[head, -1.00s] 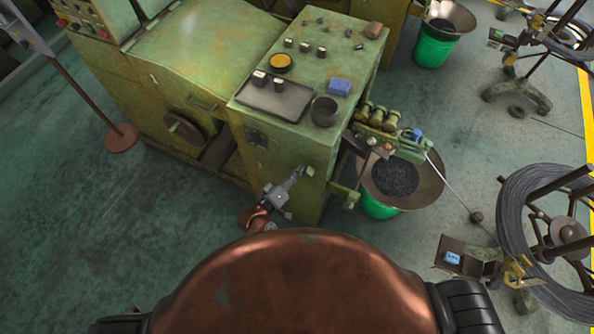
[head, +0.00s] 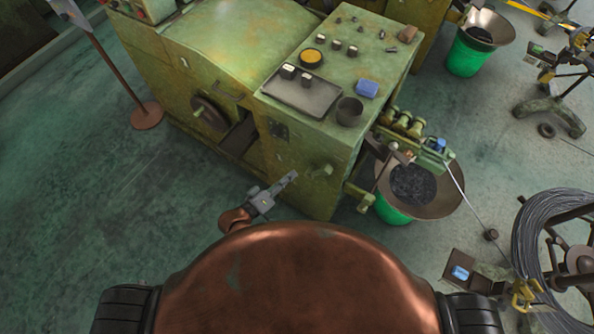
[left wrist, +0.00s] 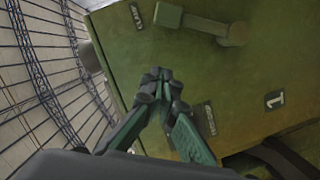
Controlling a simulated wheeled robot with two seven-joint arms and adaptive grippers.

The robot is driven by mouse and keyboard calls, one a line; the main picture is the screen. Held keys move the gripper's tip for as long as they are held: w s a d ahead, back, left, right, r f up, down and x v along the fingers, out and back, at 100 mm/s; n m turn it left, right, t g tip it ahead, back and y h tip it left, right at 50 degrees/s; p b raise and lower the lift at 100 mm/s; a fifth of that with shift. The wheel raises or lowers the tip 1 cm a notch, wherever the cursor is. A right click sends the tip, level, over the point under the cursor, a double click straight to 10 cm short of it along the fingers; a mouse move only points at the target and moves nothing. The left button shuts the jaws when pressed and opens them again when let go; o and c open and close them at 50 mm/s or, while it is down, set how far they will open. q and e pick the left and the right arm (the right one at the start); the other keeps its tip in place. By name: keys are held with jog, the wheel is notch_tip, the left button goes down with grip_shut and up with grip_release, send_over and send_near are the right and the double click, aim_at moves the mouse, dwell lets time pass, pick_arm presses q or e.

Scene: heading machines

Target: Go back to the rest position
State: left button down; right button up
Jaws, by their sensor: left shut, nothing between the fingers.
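My left gripper (head: 282,186) shows in the head view just beyond my copper-coloured body, in front of the green machine's near side. It is shut and empty. In the left wrist view its fingertips (left wrist: 160,82) meet, with the machine's green panel behind them. My right gripper does not show in any view.
A wire coil (head: 535,240) stands at right.

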pick_arm(q)
jog(key=shift+s, duration=0.1)
dwell(0.5)
jog(key=s+a+f+g+y, duration=0.1)
jog(key=a+f+y, duration=0.2)
jog(key=a+f, duration=0.5)
jog(key=a+f+g+y, duration=0.15)
jog(key=a+f, duration=0.25)
jog(key=f, duration=0.8)
jog(key=s+a+f+m+g+y, duration=0.1)
jog(key=s+a+f+y, duration=0.1)
jog(key=s+a+f, duration=0.35)
jog(key=s+a+f+m+g+y, duration=0.1)
jog(key=s+a+f+y, duration=0.15)
jog(key=f, duration=0.65)
jog(key=s+a+f+g+y, duration=0.1)
jog(key=s+a+f, duration=0.35)
jog(key=s, duration=0.25)
jog(key=s+a+f+g, duration=0.2)
jog(key=s+a+f, duration=0.1)
jog(key=s+f, duration=0.3)
jog(key=s+a+f+m+g, duration=0.1)
jog(key=s+f+g, duration=0.1)
jog(key=s, duration=0.9)
jog(key=s+a+f+m+g+y, duration=0.1)
jog(key=s+f, duration=0.3)
jog(key=s, duration=0.8)
jog(key=shift+a+f+g+y, duration=0.2)
jog(key=shift+a+g+y, duration=0.1)
jog(key=shift+a+g, duration=0.1)
